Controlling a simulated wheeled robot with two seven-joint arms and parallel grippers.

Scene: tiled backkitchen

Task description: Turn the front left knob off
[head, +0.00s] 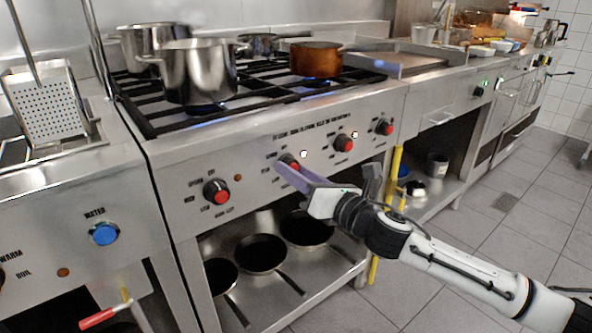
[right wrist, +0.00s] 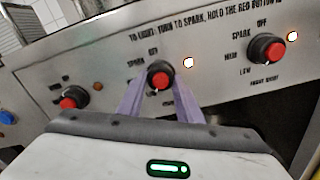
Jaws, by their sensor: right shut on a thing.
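A row of several black knobs with red centres runs along the steel stove front. My right gripper (head: 289,170) is at the second knob from the left (head: 288,159). In the right wrist view its purple fingers are on either side of this knob (right wrist: 159,75), shut on it. The label under this knob is partly hidden by the fingers. The leftmost knob (head: 216,192) is free and also shows in the right wrist view (right wrist: 73,98). The lamp (right wrist: 188,62) beside the held knob is lit. My left gripper is not in view.
Two more knobs (head: 344,143) (head: 384,127) sit to the right. A steel pot (head: 200,72) stands over a blue flame, and a copper pan (head: 315,60) is on the hob. Pans (head: 262,254) lie on the shelf below. A yellow bar (head: 394,178) stands near my arm.

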